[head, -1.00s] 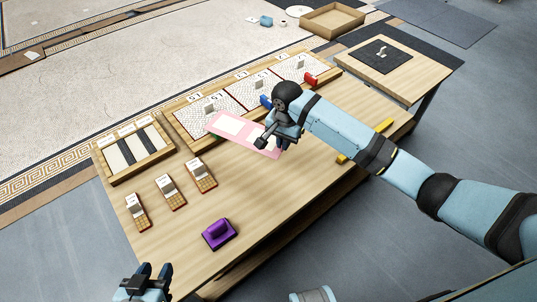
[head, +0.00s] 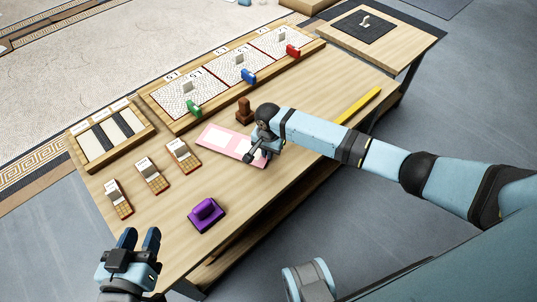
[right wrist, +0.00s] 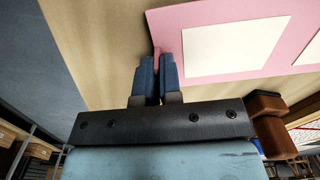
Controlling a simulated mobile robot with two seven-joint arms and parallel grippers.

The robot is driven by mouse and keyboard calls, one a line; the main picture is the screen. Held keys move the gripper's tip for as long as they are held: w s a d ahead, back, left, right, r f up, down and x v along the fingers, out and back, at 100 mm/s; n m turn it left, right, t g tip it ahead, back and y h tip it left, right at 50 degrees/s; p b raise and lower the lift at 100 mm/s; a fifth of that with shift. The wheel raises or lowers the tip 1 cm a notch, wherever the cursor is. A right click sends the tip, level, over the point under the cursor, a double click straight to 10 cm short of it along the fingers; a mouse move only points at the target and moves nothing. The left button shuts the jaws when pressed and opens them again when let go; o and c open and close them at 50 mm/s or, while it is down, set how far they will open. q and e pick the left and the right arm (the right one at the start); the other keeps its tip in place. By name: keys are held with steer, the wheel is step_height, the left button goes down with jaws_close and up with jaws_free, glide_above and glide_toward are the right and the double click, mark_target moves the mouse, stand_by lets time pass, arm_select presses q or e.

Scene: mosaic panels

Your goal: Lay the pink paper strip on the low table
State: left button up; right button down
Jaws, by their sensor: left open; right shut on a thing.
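The pink paper strip (head: 218,136) has white rectangles on it and stretches left from my right gripper (head: 255,158). The right gripper is shut on the strip's near edge. The strip also shows in the right wrist view (right wrist: 172,35), gripped between the fingers (right wrist: 157,72). It lies flat over the low table (head: 270,185), very close to the top; I cannot tell whether it touches all along. My left gripper (head: 140,238) is open and empty beside the table's near left corner.
A framed row of mosaic panels (head: 213,77) with green, blue and red clips stands behind the strip. A brown block (head: 244,112) is close to my right gripper. Labelled blocks (head: 151,176), a purple tool (head: 206,214) and a yellow bar (head: 358,106) lie around.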

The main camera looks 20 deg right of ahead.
steer(key=shift+f, duration=0.4)
arm_select(q)
steer(key=shift+w+d+r, duration=0.1)
steer(key=shift+d+r, duration=0.05)
steer(key=shift+r, duration=0.1)
arm_select(e)
steer(key=shift+r, duration=0.1)
steer(key=c, duration=1.3)
jaws_free()
arm_select(q)
steer(key=shift+a+f, duration=0.25)
steer(key=shift+f, duration=0.05)
steer(key=shift+f, duration=0.15)
